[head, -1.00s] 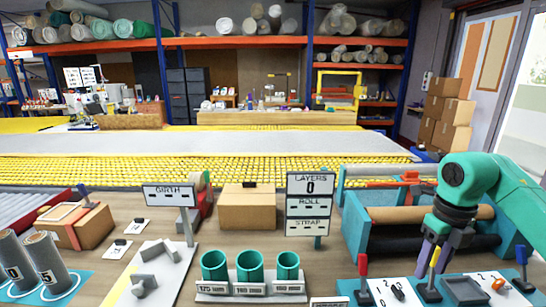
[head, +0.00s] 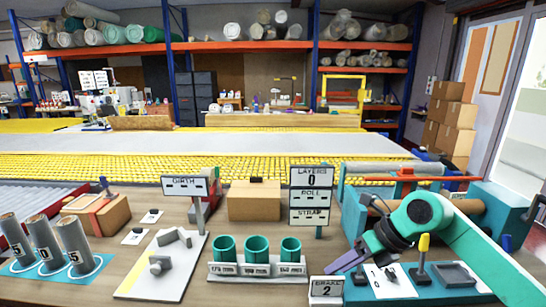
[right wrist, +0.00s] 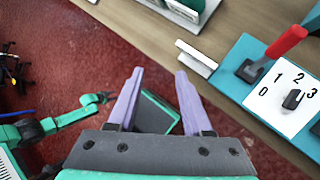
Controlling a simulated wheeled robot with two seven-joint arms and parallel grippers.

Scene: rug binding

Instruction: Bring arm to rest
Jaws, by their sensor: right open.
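My right gripper (head: 348,262) is over the front right of the bench, its purple fingers pointing left and down, beside the brake sign (head: 326,289). In the right wrist view my right gripper (right wrist: 160,75) is open, its two fingers apart with nothing between them. It hangs above the red floor (right wrist: 100,40), off the bench edge.
A dial card (head: 388,281) and a yellow-handled lever (head: 422,262) stand close by the right arm. A red-handled lever (right wrist: 286,41) shows in the wrist view. Green cups (head: 257,250) stand left of the gripper. A roller machine (head: 450,200) is behind.

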